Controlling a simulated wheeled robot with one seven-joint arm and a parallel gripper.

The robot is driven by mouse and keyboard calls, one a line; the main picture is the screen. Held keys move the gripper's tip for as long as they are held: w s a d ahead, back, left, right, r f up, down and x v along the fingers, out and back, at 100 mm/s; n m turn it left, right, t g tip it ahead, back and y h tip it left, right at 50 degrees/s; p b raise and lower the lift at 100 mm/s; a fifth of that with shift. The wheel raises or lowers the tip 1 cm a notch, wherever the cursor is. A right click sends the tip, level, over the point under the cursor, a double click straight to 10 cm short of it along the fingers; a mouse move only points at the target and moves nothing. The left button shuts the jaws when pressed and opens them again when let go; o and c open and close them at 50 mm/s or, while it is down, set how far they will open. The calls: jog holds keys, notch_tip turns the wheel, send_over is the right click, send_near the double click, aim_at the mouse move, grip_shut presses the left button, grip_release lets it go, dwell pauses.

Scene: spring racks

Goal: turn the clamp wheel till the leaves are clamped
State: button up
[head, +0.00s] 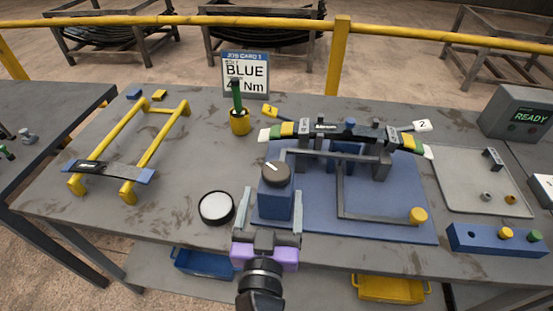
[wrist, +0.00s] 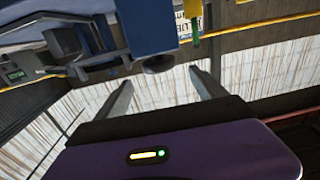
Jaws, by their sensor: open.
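The clamp wheel (head: 276,174) is a dark round knob with a white mark, on top of a blue block (head: 276,204) at the left of the blue fixture plate (head: 390,222). The leaves (head: 345,133) form a curved stack with green, yellow and white ends, lying across the fixture's grey posts. My gripper (head: 272,200) is open and empty, in front of the blue block and lower in the picture than the wheel. In the wrist view its two fingers (wrist: 161,76) are spread, with a dark round part (wrist: 157,64) just beyond them; I cannot tell whether that is the wheel.
A white-topped round dish (head: 216,207) stands close left of my gripper. A yellow rack (head: 145,145) holds a dark leaf at left. A yellow cup (head: 240,122) and job card (head: 245,73) stand behind. A grey tray (head: 455,190) and blue peg block (head: 495,240) are at right.

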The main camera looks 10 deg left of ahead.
aim_at(276, 176)
jog(key=w+p, duration=0.2)
jog(key=w, duration=0.4)
jog(key=shift+w+r, duration=0.15)
jog(key=shift+w, duration=0.6)
jog(key=c, duration=1.4)
